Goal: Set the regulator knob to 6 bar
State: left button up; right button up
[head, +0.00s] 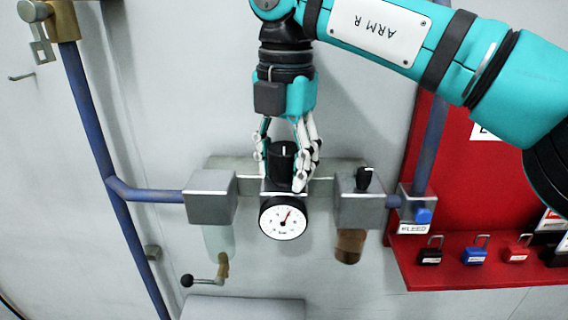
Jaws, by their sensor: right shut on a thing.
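The regulator knob (283,158) is black and ribbed, with a white mark on it, and sits on top of the regulator. My right gripper (285,172) reaches down from above with its fingers on both sides of the knob and is shut on it. Just below is the round white pressure gauge (283,217) with a red needle pointing up and slightly right. The dial's numbers are too small to read. My left gripper is not in view.
Metal blocks (211,196) flank the regulator on a blue pipe (117,192). A blue button (424,216) sits above a "BLEED" label at the right. A red board (420,262) holds several padlocks. A black-knobbed lever (200,281) is at lower left.

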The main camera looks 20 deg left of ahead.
aim_at(284, 147)
jog(key=shift+r, duration=0.1)
dwell(0.3)
jog(key=o, duration=1.2)
notch_tip(284, 147, up, 7)
jog(key=shift+d+r, duration=0.1)
jog(key=shift+r, duration=0.1)
